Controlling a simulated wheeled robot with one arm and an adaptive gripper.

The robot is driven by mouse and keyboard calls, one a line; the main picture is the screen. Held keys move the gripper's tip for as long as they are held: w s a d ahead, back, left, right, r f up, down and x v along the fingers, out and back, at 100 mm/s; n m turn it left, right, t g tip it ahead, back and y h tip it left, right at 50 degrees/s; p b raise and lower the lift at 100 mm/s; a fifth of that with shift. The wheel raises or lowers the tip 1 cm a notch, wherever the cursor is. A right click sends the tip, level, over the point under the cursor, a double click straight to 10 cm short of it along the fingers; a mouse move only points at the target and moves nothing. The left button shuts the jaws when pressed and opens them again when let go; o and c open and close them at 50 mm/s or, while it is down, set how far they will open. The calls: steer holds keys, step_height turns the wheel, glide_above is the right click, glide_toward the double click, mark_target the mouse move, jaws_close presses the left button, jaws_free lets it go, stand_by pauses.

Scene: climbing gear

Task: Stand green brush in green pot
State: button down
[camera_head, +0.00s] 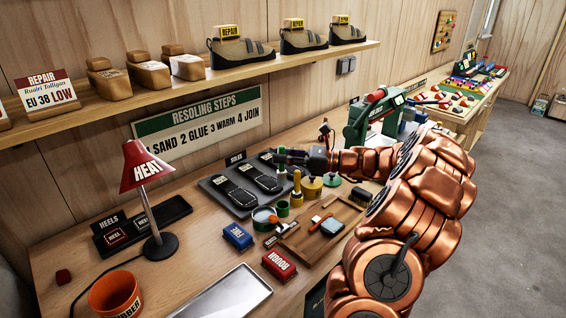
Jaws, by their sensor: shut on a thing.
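My gripper (285,157) reaches in from the right above the bench and is shut on the green brush (281,151). The brush looks roughly upright, with a small green part showing at the jaws; much of it is hidden or too small to make out. The small green pot (283,208) stands on the bench below the gripper, beside a teal-and-orange round tin (264,217). The brush is held clear above the pot, apart from it.
A yellow brush (297,183) stands just right of the green pot, near a yellow tin (312,188). A dark tray with soles (216,188) lies left. A wooden tray (293,243) with tools lies in front. A green machine (372,118) stands behind my arm.

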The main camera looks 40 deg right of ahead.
mark_target(283, 184)
steer(key=shift+f+b, duration=2.95)
steer(key=shift+f, duration=2)
steer(key=c, duration=1)
jaws_free()
steer(key=shift+o, duration=0.2)
steer(key=shift+r, duration=0.1)
step_height(283, 184, up, 10)
steer(key=shift+f, duration=0.1)
